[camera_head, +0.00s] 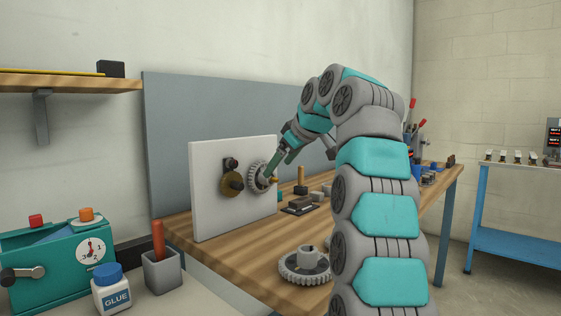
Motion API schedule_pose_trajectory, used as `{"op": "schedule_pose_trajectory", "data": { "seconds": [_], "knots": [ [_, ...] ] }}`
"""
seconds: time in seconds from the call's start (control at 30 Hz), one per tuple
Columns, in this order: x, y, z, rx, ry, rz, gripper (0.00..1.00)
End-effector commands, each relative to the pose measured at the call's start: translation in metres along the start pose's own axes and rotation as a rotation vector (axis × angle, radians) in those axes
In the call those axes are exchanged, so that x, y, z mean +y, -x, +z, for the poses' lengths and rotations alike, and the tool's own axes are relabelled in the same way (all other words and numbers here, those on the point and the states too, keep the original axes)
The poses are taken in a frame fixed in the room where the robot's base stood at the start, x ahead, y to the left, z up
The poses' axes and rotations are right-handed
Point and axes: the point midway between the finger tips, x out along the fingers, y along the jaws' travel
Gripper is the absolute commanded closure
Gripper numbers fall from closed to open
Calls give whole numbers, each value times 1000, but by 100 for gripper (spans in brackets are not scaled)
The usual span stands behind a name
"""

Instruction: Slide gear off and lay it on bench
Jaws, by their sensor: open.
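A dark grey toothed gear (257,176) sits upright on the face of a white board (208,207) that stands on the wooden bench (247,256). A brass-coloured disc (232,184) is mounted just left of it. My gripper (273,172) is open at the right side of the gear, with its fingertips close to the gear's hub. I cannot tell whether they touch it. A second grey gear (306,266) with a raised hub lies flat on the bench near the front.
A teal box with a dial (63,262), a glue bottle (112,290) and a grey holder (161,271) stand at the left front. Several small parts, including a dark block (300,206), lie behind the flat gear. Bare bench shows between board and flat gear.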

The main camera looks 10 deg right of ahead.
Motion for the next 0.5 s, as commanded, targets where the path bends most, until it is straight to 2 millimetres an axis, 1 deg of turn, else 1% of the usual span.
{"op": "schedule_pose_trajectory", "data": {
  "seconds": [0.3,0.4,0.5],
  "knots": [
    [-1,-46,1,-4,0,-3,13],
    [-1,-58,0,-2,-1,-1,13],
    [-1,-64,1,-2,-1,-2,13]
  ]
}}
